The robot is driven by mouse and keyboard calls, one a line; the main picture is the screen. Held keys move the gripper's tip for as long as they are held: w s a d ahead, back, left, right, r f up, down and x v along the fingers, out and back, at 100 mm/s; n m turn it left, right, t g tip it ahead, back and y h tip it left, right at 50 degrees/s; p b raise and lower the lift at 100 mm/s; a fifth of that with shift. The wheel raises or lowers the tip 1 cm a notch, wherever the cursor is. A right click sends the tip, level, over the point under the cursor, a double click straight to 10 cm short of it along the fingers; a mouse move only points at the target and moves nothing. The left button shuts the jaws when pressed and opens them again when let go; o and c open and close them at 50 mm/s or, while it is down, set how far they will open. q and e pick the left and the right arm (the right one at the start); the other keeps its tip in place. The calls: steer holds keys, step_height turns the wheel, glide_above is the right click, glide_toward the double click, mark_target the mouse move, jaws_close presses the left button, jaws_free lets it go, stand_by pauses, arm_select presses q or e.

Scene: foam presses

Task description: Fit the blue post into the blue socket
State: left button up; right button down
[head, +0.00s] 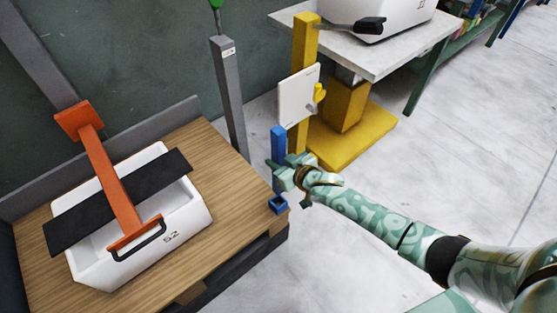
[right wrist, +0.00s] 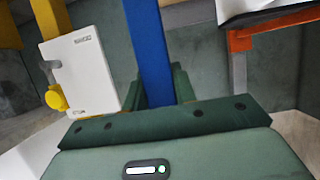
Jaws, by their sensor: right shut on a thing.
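The blue post (head: 278,143) stands about upright at the right edge of the wooden table, in the jaws of my right gripper (head: 279,174). In the right wrist view the post (right wrist: 149,50) rises between the green fingers (right wrist: 160,92). My right gripper is shut on it. My left gripper is not in view.
A white bin (head: 185,226) under an orange press handle (head: 112,180) and a dark plate stands on the wooden table (head: 235,170). A grey post (head: 228,95) rises behind. A yellow stand with a white box (head: 298,95) is close behind the blue post. The floor to the right is clear.

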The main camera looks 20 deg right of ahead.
steer(key=shift+a, duration=0.1)
steer(key=shift+r, duration=0.1)
steer(key=shift+f, duration=0.4)
arm_select(q)
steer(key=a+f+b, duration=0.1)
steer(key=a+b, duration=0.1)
steer(key=b, duration=0.1)
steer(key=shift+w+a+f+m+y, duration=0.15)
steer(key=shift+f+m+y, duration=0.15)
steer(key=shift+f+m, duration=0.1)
arm_select(e)
step_height(320, 180, down, 5)
steer(key=shift+f, duration=0.1)
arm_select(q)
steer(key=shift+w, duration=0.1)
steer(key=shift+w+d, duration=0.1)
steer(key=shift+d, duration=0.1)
